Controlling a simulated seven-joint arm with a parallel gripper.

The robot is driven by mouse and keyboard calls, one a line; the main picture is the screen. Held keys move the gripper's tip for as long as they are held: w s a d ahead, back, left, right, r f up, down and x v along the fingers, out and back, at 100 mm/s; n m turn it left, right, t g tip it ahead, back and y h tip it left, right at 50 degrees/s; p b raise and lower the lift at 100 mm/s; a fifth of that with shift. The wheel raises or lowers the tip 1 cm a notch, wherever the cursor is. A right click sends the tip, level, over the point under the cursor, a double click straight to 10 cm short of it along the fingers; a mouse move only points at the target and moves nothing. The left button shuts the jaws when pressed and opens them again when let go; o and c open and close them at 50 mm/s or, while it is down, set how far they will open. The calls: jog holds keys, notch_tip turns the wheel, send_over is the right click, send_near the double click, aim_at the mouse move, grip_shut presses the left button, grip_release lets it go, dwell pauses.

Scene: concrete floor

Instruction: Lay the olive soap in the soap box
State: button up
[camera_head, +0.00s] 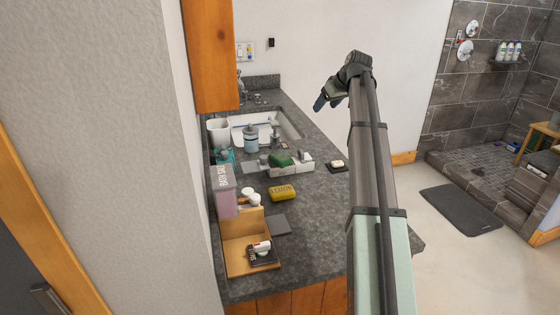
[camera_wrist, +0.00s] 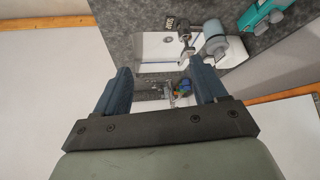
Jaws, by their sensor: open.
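A dark green bar (camera_head: 280,160), which looks like the olive soap, lies on or in a low white-and-grey holder (camera_head: 305,165) in front of the sink. The holder may be the soap box; I cannot tell for sure. A yellow bar marked LEMON (camera_head: 282,193) lies nearer on the counter. A small pale soap (camera_head: 337,163) lies on a dark dish at the counter's right edge. My gripper (camera_head: 328,97) is raised high, beyond and to the right of these things. In the wrist view, my gripper (camera_wrist: 161,88) is open with nothing between its fingers.
The grey counter (camera_head: 310,225) holds a sink (camera_head: 285,122), a blue-grey pump bottle (camera_head: 251,138) and a white cup (camera_head: 218,131). A wooden organizer (camera_head: 238,250) and a pink bath salt box (camera_head: 223,192) stand at the near left. An orange cabinet (camera_head: 212,55) hangs above the left side.

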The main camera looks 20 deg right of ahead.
aim_at(281, 157)
jog(key=s+a+f+n+g, duration=0.1)
jog(key=s+a+f, duration=0.15)
jog(key=a, duration=0.45)
jog(key=s+a+f+g, duration=0.1)
jog(key=a+f+g, duration=0.1)
jog(key=a+f, duration=0.35)
jog(key=x, duration=0.8)
jog(key=w+a+x, duration=0.1)
jog(key=x, duration=0.4)
jog(key=shift+a+r, duration=0.15)
jog(key=shift+r, duration=0.15)
jog(key=shift+c, duration=0.5)
